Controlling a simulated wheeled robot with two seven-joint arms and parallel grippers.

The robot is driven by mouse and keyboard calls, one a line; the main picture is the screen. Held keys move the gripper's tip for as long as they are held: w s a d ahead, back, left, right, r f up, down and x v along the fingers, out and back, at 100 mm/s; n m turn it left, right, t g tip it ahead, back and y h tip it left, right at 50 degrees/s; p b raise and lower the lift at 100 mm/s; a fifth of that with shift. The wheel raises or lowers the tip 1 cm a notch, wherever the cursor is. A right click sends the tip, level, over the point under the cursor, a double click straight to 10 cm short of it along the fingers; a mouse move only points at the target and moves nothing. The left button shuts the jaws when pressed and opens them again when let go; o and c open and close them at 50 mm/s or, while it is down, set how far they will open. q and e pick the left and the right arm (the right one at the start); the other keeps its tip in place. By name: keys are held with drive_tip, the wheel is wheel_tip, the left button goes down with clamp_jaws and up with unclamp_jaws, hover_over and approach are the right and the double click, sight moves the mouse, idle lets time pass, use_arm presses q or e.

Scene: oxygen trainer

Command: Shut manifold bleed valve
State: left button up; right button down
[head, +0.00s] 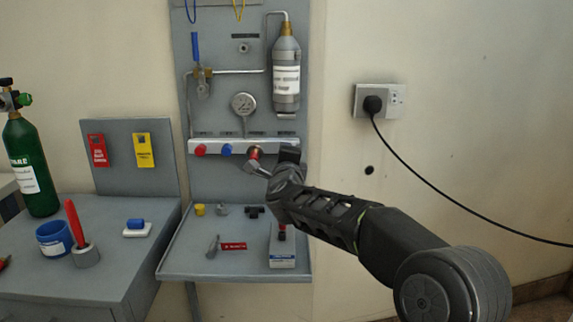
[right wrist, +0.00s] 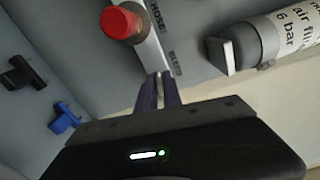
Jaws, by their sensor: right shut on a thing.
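The manifold is a white bar (head: 215,147) on the grey panel, with a red knob (head: 200,150), a blue knob (head: 226,150) and a red-brown knob (head: 253,153) along it. My right gripper (head: 262,168) is at the bar's right end. In the right wrist view, the jaws (right wrist: 159,76) are shut at the bar's end, beside its printed labels and below a red knob (right wrist: 122,22). They are closed on the bleed valve, which is mostly hidden between the fingertips. Its handle's angle cannot be told. My left gripper is not in view.
A gauge (head: 243,104) and a grey cylinder (head: 287,75) are above the bar. A shelf (head: 190,262) below holds small fittings and a boxed device (head: 283,250). A green cylinder (head: 30,165) stands on the left bench. A black cord (head: 440,185) hangs from the wall socket at right.

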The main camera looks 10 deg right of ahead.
drive_tip(key=m+b, duration=0.3)
drive_tip(key=shift+f+m, duration=0.25)
drive_tip(key=shift+m, duration=0.15)
drive_tip(key=m+b, duration=0.3)
drive_tip(key=m, duration=0.1)
drive_tip(key=shift+m, duration=0.3)
drive_tip(key=m+b, duration=0.3)
drive_tip(key=m, duration=0.1)
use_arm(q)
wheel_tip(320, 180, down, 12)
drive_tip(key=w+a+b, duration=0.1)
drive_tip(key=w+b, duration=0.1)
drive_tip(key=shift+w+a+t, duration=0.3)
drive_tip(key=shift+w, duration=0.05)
use_arm(e)
drive_tip(key=shift+r+m, duration=0.1)
drive_tip(key=shift+m, duration=1.7)
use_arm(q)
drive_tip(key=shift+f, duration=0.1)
use_arm(e)
drive_tip(key=c, duration=1.5)
unclamp_jaws()
drive_tip(key=shift+r, duration=0.1)
drive_tip(key=shift+s, duration=0.1)
